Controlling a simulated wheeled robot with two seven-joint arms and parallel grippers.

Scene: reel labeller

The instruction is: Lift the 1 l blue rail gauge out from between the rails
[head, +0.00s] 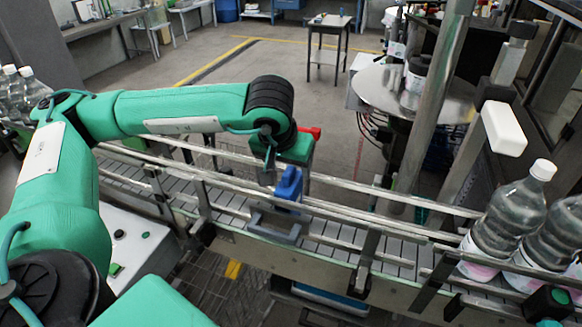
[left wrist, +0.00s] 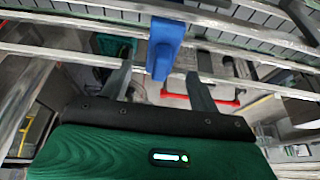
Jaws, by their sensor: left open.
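The blue rail gauge (head: 288,186) stands upright at the conveyor's guide rails, below the end of my left arm. It also shows in the left wrist view (left wrist: 165,42), crossing a rail. My left gripper (left wrist: 158,72) is open. In that view its two dark fingers lie on either side of the gauge's near end, with a gap on both sides. In the head view the left gripper (head: 270,175) is just left of the gauge, its fingers partly hidden. I cannot tell how deep the gauge sits between the fingers. My right gripper is not in view.
The guide rails (head: 345,193) run along the conveyor (head: 330,232). A grey U-shaped bracket (head: 274,236) sits in front of the gauge. Clear bottles (head: 507,222) stand on the belt at right. A metal post (head: 432,100) rises behind the rails.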

